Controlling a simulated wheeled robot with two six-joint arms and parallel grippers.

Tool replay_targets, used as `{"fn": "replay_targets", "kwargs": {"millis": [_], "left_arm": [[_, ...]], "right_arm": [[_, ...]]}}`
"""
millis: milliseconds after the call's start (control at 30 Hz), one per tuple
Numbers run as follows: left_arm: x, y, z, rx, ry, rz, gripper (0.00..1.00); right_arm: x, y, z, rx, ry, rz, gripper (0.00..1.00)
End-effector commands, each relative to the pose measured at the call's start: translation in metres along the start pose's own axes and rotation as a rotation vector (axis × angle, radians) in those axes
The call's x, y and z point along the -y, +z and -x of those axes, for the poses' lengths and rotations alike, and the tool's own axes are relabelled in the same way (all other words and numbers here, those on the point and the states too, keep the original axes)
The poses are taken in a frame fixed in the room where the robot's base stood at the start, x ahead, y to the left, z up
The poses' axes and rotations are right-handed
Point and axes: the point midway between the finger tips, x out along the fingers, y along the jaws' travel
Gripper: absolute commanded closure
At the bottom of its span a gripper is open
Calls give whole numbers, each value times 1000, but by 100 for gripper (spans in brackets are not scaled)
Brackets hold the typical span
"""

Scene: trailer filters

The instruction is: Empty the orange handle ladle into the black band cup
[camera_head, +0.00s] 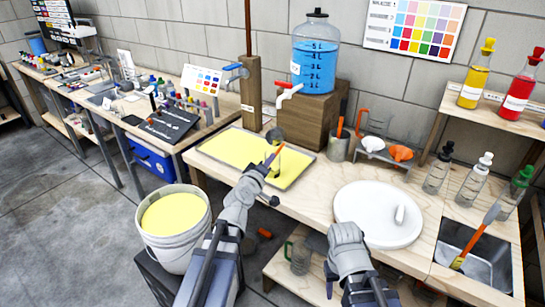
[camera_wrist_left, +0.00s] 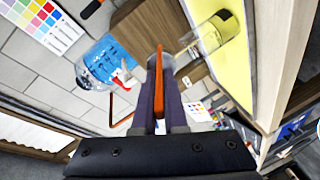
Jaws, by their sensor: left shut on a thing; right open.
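My left gripper (camera_head: 263,168) is shut on the orange handle (camera_head: 275,154) of a ladle, over the yellow tray on the bench. The orange handle (camera_wrist_left: 160,85) stands between my fingers in the left wrist view. A grey bowl (camera_head: 276,135) shows just beyond the handle; I cannot tell whether it is tilted or what it holds. A clear cup (camera_wrist_left: 215,32) stands on the yellow surface, apart from my fingers in the wrist view.
The yellow tray (camera_head: 227,150) lies before a wooden block (camera_head: 302,115) bearing a blue water jug (camera_head: 315,58). A yellow-filled bucket (camera_head: 172,220) stands left. A white round board (camera_head: 378,215) lies right, near a sink (camera_head: 480,262) holding an orange-handled tool.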

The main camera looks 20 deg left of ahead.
Motion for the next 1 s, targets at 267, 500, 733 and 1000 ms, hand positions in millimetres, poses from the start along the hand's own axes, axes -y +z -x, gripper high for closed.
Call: {"fn": "replay_targets", "kwargs": {"millis": [267, 500, 733, 1000], "left_arm": [[5, 2, 0, -14, 22, 1, 100], [8, 4, 1, -26, 40, 3, 100], [10, 5, 1, -36, 60, 2, 100], [13, 7, 1, -48, 83, 1, 100]], "right_arm": [[1, -1, -11, 0, 0, 0, 50], [2, -1, -19, 0, 0, 0, 50], [2, -2, -26, 0, 0, 0, 50], [3, -2, -35, 0, 0, 0, 50]]}}
